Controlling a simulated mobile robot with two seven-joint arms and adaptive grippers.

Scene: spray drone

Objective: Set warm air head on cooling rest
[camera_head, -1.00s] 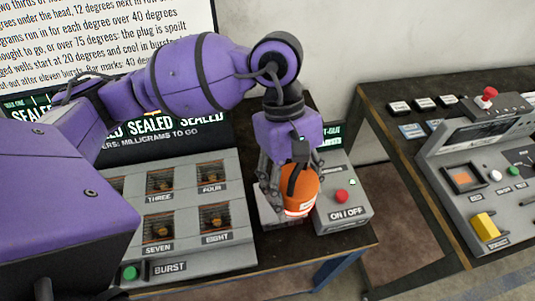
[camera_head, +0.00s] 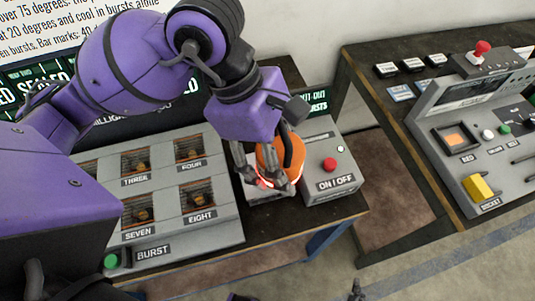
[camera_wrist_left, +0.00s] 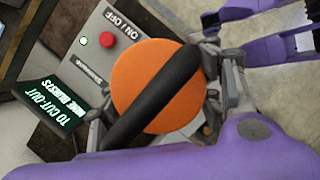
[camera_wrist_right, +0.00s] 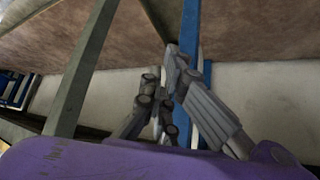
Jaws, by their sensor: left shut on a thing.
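The warm air head (camera_head: 279,156) is orange with a black band or handle across it and a pale rim below. My left gripper (camera_head: 266,184) is shut on it, and the head also shows large in the left wrist view (camera_wrist_left: 145,90). The head is over a small grey block (camera_head: 268,196), apparently the cooling rest, mostly hidden by the head and fingers. I cannot tell whether head and block touch. My right gripper (camera_wrist_right: 168,95) is low by table legs in the right wrist view, with nothing visible in it; its opening is unclear.
The grey ON/OFF box (camera_head: 333,170) with a red button stands close on the right of the head. The panel of numbered wells (camera_head: 175,230) with a green BURST button lies on the left. A second table (camera_head: 365,75) holds another console (camera_head: 475,130) further right.

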